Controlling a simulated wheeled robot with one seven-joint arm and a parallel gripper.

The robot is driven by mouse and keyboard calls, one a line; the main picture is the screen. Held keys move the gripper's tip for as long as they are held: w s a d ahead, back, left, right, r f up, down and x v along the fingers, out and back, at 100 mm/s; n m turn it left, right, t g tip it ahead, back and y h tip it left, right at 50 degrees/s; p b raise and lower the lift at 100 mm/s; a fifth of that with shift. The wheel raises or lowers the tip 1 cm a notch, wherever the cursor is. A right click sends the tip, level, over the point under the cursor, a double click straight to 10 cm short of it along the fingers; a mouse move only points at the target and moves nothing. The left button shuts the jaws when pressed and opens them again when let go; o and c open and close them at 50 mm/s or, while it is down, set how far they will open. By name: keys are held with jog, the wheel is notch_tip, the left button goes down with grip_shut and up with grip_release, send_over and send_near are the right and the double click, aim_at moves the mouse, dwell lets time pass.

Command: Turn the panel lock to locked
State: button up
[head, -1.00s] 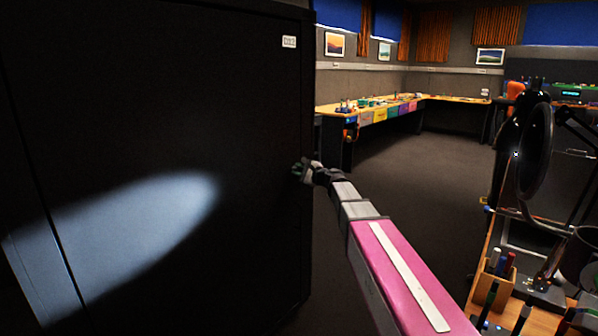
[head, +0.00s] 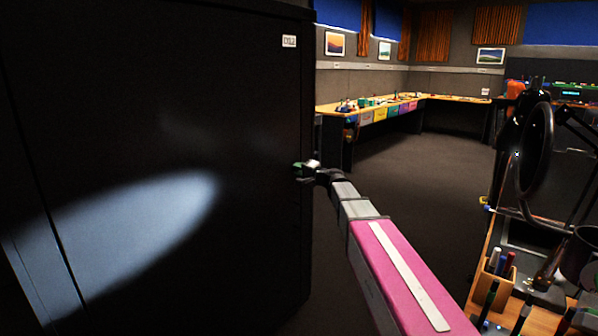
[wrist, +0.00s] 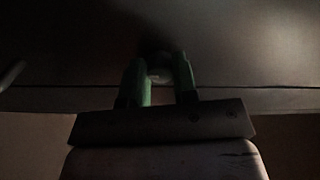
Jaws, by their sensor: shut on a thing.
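The panel lock shows in the wrist view as a small, dim, rounded knob (wrist: 159,72) on a dark panel face. My gripper's two green fingers (wrist: 160,82) stand on either side of it and are shut on it. In the head view my gripper (head: 301,169) is at the right edge of the tall black cabinet (head: 150,110). There the lock is hidden by my gripper. The lock's marks are too dark to read.
A pale rod-like part (wrist: 11,75) shows at the left of the wrist view. A desk with a black lamp (head: 535,150) and a pen holder (head: 494,284) stands at the right. Open floor (head: 400,155) lies between the cabinet and the far benches (head: 440,98).

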jog(key=shift+n, duration=0.5)
jog(key=o, duration=0.9)
jog(key=v, duration=1)
jog(key=shift+s+d, duration=0.3)
